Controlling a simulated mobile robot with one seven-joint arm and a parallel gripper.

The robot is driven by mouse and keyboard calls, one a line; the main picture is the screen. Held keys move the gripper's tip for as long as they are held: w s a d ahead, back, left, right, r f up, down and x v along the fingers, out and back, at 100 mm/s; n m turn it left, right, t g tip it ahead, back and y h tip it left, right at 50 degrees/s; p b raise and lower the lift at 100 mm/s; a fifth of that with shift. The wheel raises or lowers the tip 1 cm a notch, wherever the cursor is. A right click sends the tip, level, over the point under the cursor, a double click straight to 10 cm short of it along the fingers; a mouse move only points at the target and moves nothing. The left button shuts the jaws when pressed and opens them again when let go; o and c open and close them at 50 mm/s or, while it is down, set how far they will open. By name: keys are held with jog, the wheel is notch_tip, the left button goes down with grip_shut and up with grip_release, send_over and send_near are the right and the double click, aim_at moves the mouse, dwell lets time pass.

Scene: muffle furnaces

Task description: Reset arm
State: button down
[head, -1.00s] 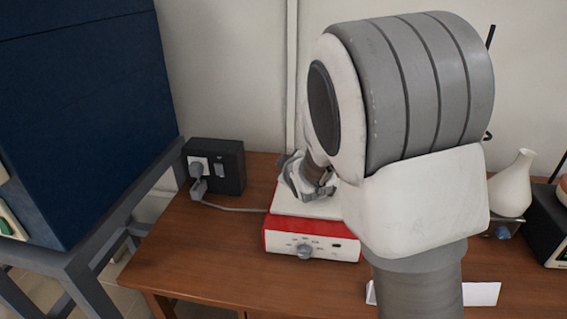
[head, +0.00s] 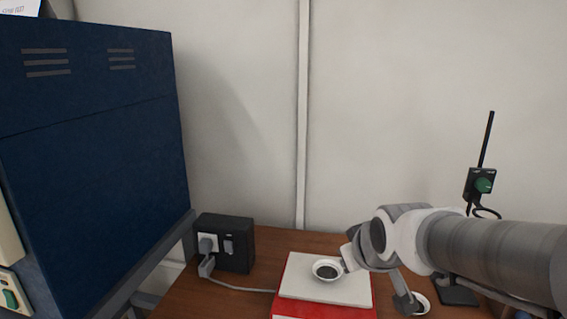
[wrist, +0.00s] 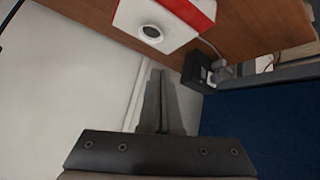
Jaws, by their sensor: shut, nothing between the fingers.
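My gripper (wrist: 161,82) shows in the wrist view with its two dark fingers side by side, shut and empty. Behind them are pale wall and the dark socket box. In the head view my arm comes in from the right and its grey and white wrist end is over the table, right of the red and white heating plate (head: 325,288); I cannot make out the fingers there. A small white dish (head: 327,270) with a dark inside sits on the plate. The dish (wrist: 150,32) and the plate (wrist: 179,29) also show in the wrist view, apart from the fingers.
A large blue furnace (head: 95,150) stands at the left on a grey frame. A black socket box (head: 226,243) with a plugged-in cable stands between it and the plate. The wall above the table is clear.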

jog(key=s+d+r+m+g+p, duration=0.1)
jog(key=s+m, duration=0.1)
jog(key=s, duration=0.6)
jog(key=s+d+r+m+g+p, duration=0.1)
jog(key=s+m+g, duration=0.1)
jog(key=s, duration=0.7)
jog(key=shift+r+h, duration=0.25)
jog(key=shift+h, duration=0.15)
jog(key=shift+a, duration=0.1)
